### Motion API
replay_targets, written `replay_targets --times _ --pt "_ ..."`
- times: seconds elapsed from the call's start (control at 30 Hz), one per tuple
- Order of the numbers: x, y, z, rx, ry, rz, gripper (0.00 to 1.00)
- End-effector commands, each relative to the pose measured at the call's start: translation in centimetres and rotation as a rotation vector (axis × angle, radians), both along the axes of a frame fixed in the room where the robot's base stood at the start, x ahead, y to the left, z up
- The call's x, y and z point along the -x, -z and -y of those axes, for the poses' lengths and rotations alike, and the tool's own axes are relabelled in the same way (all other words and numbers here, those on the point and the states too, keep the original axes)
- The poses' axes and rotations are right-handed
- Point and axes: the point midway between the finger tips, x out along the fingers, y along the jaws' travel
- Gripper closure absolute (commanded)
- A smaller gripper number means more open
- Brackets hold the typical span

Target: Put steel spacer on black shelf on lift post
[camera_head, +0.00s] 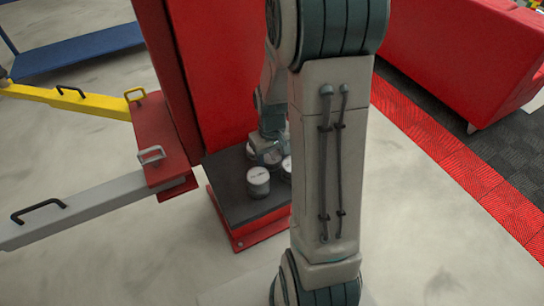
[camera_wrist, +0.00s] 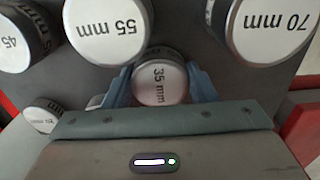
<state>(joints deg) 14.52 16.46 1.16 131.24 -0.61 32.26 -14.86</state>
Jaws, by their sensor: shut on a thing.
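My gripper (camera_wrist: 160,84) is shut on a round steel spacer with a white top marked "35 mm" (camera_wrist: 160,82), with one blue finger on each side of it. In the head view my gripper (camera_head: 267,148) is low over the black shelf (camera_head: 232,203) at the foot of the red lift post (camera_head: 212,70). The shelf's dark surface (camera_wrist: 185,38) also shows in the wrist view. I cannot tell whether the held spacer touches the shelf. My arm hides the shelf's right part in the head view.
Other spacers stand close around: "55 mm" (camera_wrist: 106,30), "70 mm" (camera_wrist: 262,28), "45 mm" (camera_wrist: 15,40) and a small one (camera_wrist: 42,118). One white-topped spacer (camera_head: 258,182) stands at the shelf's front. Grey (camera_head: 80,212) and yellow (camera_head: 70,100) lift arms extend left.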

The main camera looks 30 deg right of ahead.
Motion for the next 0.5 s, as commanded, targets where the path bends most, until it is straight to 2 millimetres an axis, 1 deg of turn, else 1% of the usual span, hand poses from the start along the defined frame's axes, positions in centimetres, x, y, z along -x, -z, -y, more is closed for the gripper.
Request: replay_targets --times 0.07,0.1,0.17,0.2,0.5 --pt "-0.02 0.35 0.01 0.000 0.000 0.000 0.79" --pt "0.00 0.39 0.00 0.000 0.000 0.000 0.46" --pt "0.00 0.28 0.00 0.000 0.000 0.000 0.29" --pt "0.00 0.28 0.00 0.000 0.000 0.000 0.27" --pt "0.00 0.04 0.00 0.000 0.000 0.000 0.27"
